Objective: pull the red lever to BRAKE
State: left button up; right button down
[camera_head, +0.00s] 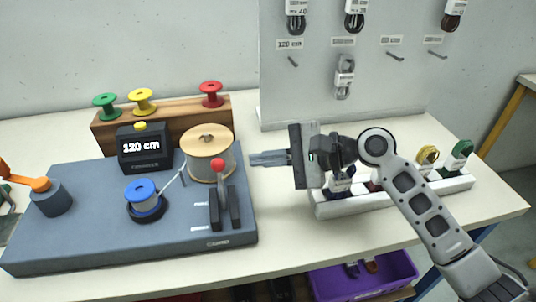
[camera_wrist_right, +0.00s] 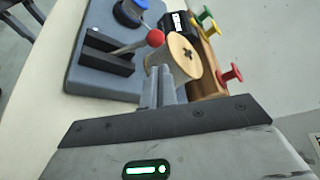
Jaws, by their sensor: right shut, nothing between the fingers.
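The lever (camera_head: 219,180) has a red ball knob and a grey shaft. It stands between two dark blocks at the right end of the blue-grey machine base (camera_head: 90,240). Its knob also shows in the right wrist view (camera_wrist_right: 155,38), just beyond the fingertips. My right gripper (camera_head: 252,159) is shut and empty, to the right of the lever and apart from it in the head view, its fingers pointing left. Its fingers also show in the right wrist view (camera_wrist_right: 160,70). The labels by the lever are too small to read. My left gripper is not in view.
A wooden spool (camera_head: 208,142) stands behind the lever. A display (camera_head: 143,148) reads 120 cm, and a blue spool (camera_head: 142,195) sits in front of it. A white rack (camera_head: 330,210) lies under my right gripper's body. A purple bin (camera_head: 362,278) is below the table edge.

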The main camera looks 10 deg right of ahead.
aim_at(217, 169)
jog(key=x, duration=0.6)
jog(key=shift+w+a+f, duration=0.15)
jog(key=shift+w+a, duration=0.05)
jog(key=shift+a, duration=0.05)
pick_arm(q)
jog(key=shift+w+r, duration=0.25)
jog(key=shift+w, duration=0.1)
